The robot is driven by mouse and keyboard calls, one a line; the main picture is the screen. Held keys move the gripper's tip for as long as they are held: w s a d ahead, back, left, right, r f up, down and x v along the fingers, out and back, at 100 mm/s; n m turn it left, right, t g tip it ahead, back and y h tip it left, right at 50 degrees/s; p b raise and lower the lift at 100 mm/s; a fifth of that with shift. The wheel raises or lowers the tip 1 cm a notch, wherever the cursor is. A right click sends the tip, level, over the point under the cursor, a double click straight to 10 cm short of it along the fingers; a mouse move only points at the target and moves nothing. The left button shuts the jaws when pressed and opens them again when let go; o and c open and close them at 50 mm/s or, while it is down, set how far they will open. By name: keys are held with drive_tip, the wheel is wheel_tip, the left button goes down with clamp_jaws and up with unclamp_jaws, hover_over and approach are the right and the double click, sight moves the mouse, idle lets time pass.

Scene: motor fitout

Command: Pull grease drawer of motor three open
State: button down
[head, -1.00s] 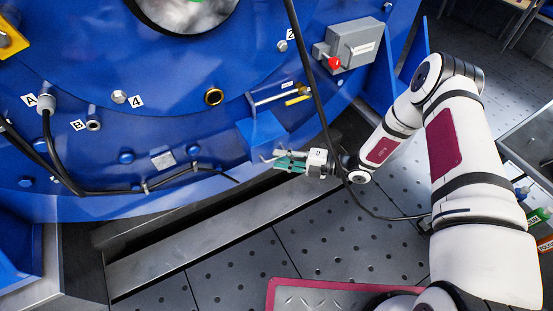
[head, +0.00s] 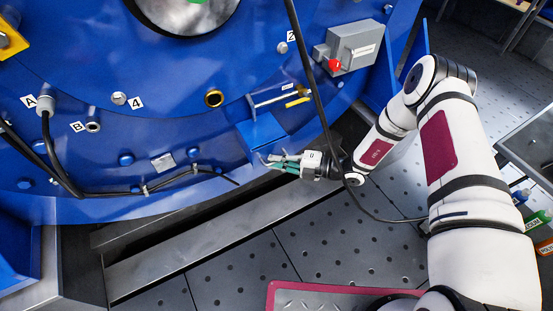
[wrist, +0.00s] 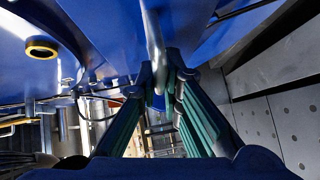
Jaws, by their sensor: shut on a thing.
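The grease drawer (head: 262,133) is a blue box on the lower right of the blue motor housing in the head view, below a small rod with a yellow end. A pale metal handle shows at its front. My gripper (head: 280,162), with teal fingers, is at this handle, just below the drawer. In the wrist view the grey handle bar (wrist: 155,42) runs down between the tips of my gripper (wrist: 160,80), which is shut on it. The fingers hide part of the handle. I cannot tell how far the drawer stands out.
A black cable (head: 322,110) hangs across the view close to my wrist. A grey box (head: 355,45) with a red knob (head: 334,65) is on the housing above right. A metal step (head: 190,245) runs below the motor. Perforated floor (head: 340,245) lies open in front.

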drive_tip(key=s+d+p, duration=0.2)
drive_tip(key=s+d, duration=0.4)
drive_tip(key=s, duration=0.3)
drive_tip(key=shift+d+p, duration=0.15)
drive_tip(key=shift+p, duration=0.25)
drive_tip(key=c, duration=1.7)
unclamp_jaws()
drive_tip(key=v, duration=1.2)
drive_tip(key=shift+s, duration=0.1)
